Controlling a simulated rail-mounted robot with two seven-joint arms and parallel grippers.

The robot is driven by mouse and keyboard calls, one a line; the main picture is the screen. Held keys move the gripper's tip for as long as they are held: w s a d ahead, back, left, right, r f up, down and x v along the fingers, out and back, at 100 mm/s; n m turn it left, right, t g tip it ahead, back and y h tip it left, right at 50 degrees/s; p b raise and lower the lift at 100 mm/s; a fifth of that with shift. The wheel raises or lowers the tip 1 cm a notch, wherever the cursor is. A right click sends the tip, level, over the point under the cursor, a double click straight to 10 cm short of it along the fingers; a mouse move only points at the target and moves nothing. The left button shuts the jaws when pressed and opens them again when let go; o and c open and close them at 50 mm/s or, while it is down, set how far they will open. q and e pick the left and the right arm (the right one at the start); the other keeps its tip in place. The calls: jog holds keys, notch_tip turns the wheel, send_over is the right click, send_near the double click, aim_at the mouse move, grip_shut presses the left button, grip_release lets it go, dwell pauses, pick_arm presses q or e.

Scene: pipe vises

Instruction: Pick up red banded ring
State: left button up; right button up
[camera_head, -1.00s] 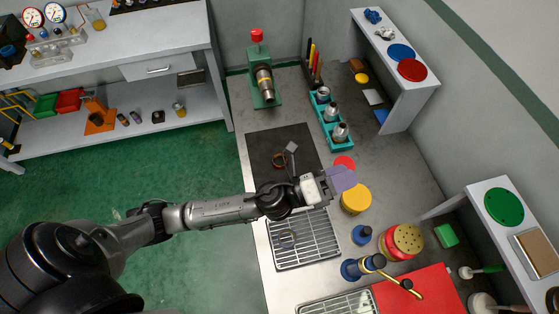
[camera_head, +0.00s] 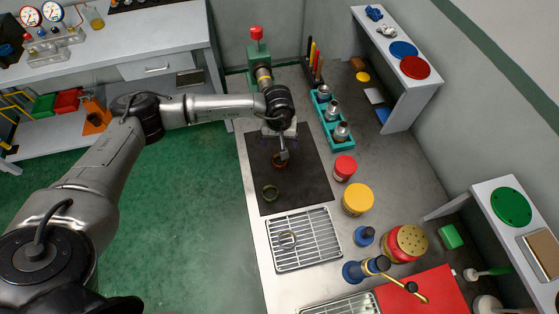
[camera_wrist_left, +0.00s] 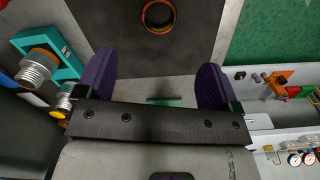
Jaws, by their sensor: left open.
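The red-banded ring (camera_head: 280,161) lies on the dark mat (camera_head: 309,190) on the bench. In the left wrist view the ring (camera_wrist_left: 158,15) sits at the top edge, dark with an orange-red band, partly cut off. My left gripper (camera_head: 280,132) is over the far part of the mat, just beyond the ring in the head view. In the left wrist view its two purple fingers (camera_wrist_left: 155,85) are spread wide with nothing between them. The ring lies outside the fingers. My right gripper is not in view.
A green vise (camera_head: 257,62) stands beyond my gripper. A teal holder (camera_head: 330,120) with metal fittings and a red can (camera_head: 344,168) stand to the right.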

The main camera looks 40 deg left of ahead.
aim_at(280, 164)
pick_arm(q)
notch_tip(280, 164, down, 13)
jog(key=shift+r+p, duration=0.15)
jog(key=shift+p, duration=0.15)
dwell(0.5)
jog(key=c, duration=1.1)
jog(key=shift+o, duration=0.2)
jog(key=shift+r, duration=0.1)
